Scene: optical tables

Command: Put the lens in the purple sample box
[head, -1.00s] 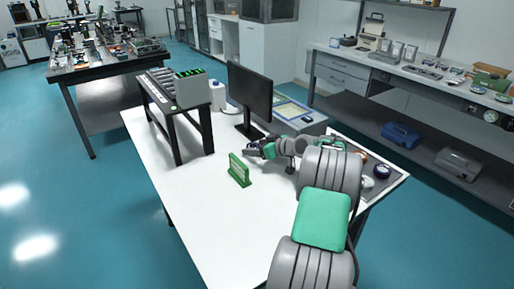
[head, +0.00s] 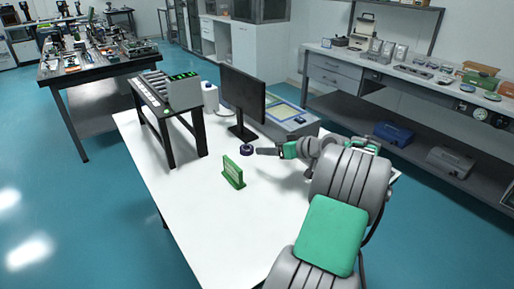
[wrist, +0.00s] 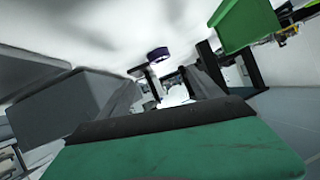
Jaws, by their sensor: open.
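A small round dark purple object (head: 246,150) stands on the white table near the monitor's foot. In the wrist view it shows as a purple short cylinder (wrist: 158,54) beyond my fingers. I cannot tell whether it is the sample box, or whether a lens is in it. No separate lens is clearly visible. My gripper (head: 265,151) is open, to the right of the purple object, with a small gap between them in the head view. In the wrist view my gripper (wrist: 168,90) shows nothing held between its fingers.
A green-framed stand (head: 233,173) is on the table left of my gripper. A monitor (head: 242,97) and a grey device (head: 284,115) are behind. A black rack (head: 169,108) stands at the back left. The table's (head: 210,215) front left is clear. My arm covers its right end.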

